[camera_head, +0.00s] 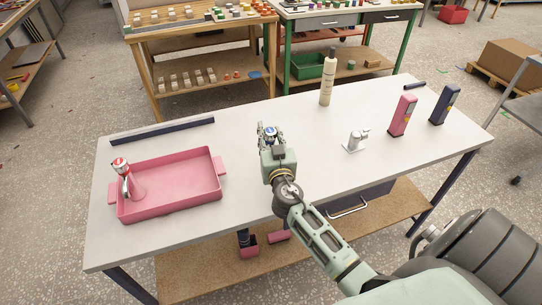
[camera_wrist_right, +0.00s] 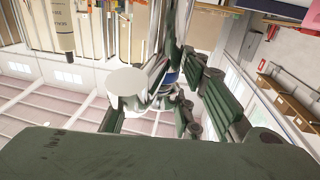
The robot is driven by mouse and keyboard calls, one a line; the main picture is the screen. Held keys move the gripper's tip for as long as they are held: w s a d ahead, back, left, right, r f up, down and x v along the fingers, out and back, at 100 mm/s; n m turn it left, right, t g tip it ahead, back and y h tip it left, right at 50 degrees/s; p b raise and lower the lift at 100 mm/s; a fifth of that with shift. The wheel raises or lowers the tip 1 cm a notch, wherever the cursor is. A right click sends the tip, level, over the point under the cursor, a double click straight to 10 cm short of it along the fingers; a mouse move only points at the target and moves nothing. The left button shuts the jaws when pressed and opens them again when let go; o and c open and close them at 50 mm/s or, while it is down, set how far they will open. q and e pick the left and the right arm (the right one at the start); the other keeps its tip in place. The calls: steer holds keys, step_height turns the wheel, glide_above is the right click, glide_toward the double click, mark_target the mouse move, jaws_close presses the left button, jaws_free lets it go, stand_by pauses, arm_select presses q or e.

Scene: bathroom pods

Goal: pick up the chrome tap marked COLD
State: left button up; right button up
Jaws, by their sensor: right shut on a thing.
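My right gripper (camera_head: 271,136) is over the middle of the white table (camera_head: 235,215), shut on a small chrome tap (camera_head: 269,129) with a blue mark. I cannot read its lettering. In the right wrist view the green fingers (camera_wrist_right: 165,95) close around the chrome tap (camera_wrist_right: 168,74), whose blue band shows between them. The fingers hide part of the tap. The head view does not clearly show how high it is above the table. Another chrome tap with a red top (camera_head: 120,164) stands in the pink tray (camera_head: 180,193) at the left. My left gripper is not in view.
A small white and chrome fitting (camera_head: 355,142) stands right of my gripper. Behind it are a cream bottle (camera_head: 327,79), a pink dispenser (camera_head: 402,116) and a dark blue dispenser (camera_head: 445,105). A dark bar (camera_head: 163,131) lies at the back left. The table between tray and gripper is clear.

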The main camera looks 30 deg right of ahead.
jaws_close()
steer(key=shift+r, duration=0.15)
